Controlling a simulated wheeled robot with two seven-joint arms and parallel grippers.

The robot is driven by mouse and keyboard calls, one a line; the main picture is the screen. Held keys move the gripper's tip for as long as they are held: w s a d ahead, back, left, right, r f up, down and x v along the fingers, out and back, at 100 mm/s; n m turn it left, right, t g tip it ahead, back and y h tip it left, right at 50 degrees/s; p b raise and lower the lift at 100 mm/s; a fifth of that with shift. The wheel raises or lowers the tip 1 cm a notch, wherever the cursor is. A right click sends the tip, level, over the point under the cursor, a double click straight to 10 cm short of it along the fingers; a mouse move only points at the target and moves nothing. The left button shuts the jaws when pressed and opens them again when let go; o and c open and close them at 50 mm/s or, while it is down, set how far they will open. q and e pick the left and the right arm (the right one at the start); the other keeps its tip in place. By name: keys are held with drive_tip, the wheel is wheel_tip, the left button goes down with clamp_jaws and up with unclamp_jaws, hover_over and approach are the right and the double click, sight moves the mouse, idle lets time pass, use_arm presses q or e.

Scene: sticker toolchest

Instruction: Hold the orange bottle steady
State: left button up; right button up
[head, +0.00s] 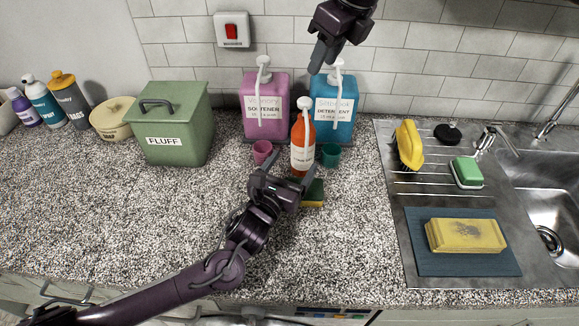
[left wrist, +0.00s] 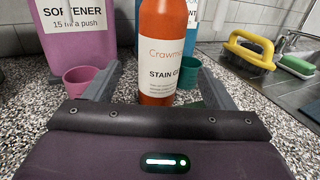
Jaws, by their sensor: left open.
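The orange bottle (head: 302,135) with a white pump top and a "Stain" label stands upright on the speckled counter. It also shows in the left wrist view (left wrist: 158,20), its top cut off by the frame. My left gripper (head: 284,176) is low over the counter, on the near side of the bottle. Its fingers are spread, and in the left wrist view the bottle shows in the gap between them, with no visible contact. My right gripper (head: 322,56) hangs high near the wall, above the blue detergent bottle; its finger gap is unclear.
Behind stand the pink softener bottle (head: 264,95) and blue detergent bottle (head: 334,105). A pink cup (head: 262,152) and a green cup (head: 330,155) flank the orange bottle. A sponge (head: 313,195) lies beside my left gripper. The green FLUFF bin (head: 175,125) is left; the sink is right.

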sight(303, 147)
use_arm(q)
drive_tip(key=x, duration=0.7)
drive_tip(key=shift+w, duration=0.15)
drive_tip(key=shift+c, duration=0.5)
